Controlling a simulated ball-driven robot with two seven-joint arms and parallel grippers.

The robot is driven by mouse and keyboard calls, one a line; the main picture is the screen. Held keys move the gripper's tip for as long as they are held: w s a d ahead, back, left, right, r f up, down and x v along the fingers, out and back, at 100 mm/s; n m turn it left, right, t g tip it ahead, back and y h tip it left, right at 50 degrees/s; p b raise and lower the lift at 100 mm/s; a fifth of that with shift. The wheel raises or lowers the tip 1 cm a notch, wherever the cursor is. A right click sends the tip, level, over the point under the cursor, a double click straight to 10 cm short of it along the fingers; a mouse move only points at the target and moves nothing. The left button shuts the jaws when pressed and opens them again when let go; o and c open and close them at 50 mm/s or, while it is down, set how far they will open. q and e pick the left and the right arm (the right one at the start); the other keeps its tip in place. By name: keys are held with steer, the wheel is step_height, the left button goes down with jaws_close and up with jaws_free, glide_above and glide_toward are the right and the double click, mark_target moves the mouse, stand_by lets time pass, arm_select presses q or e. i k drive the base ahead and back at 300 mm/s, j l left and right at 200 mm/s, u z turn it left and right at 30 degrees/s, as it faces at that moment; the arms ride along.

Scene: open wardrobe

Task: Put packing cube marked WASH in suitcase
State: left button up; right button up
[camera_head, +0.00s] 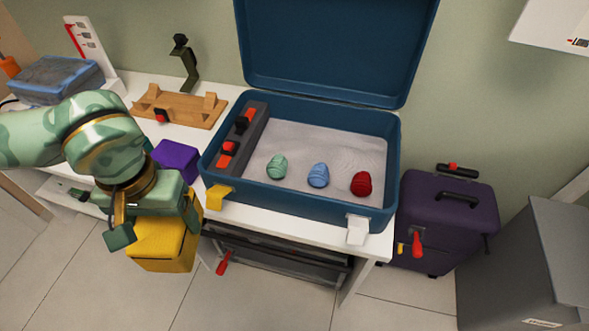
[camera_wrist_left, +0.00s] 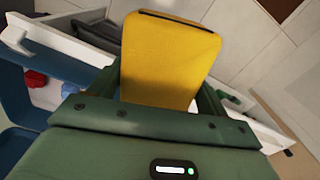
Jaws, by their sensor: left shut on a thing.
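A yellow packing cube (camera_head: 160,243) is held by my left gripper (camera_head: 156,222) in front of the table's edge, left of the suitcase. The cube also fills the upper middle of the left wrist view (camera_wrist_left: 165,58), between the two fingers. I see no WASH marking on its visible faces. The open blue suitcase (camera_head: 305,203) stands on the white table with its lid raised. Three rolled items, green (camera_head: 277,166), blue (camera_head: 318,175) and red (camera_head: 361,184), lie on its grey floor. My right gripper is not in view.
A purple cube (camera_head: 177,160) sits on the table left of the suitcase. A wooden tray (camera_head: 180,108) and a blue-edged case (camera_head: 57,80) are behind. A purple trolley case (camera_head: 448,215) and a grey box (camera_head: 535,265) stand right. Much of the suitcase floor is free.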

mark_target(323, 146)
steer(key=l+z, duration=0.1)
steer(key=l, duration=0.3)
steer(key=i+l+z, duration=0.1)
steer(key=l, duration=0.35)
steer(key=i+l+z, duration=0.1)
steer(key=l, duration=0.3)
steer(key=i+l, duration=0.2)
steer(key=i, duration=0.15)
steer(key=z, duration=0.05)
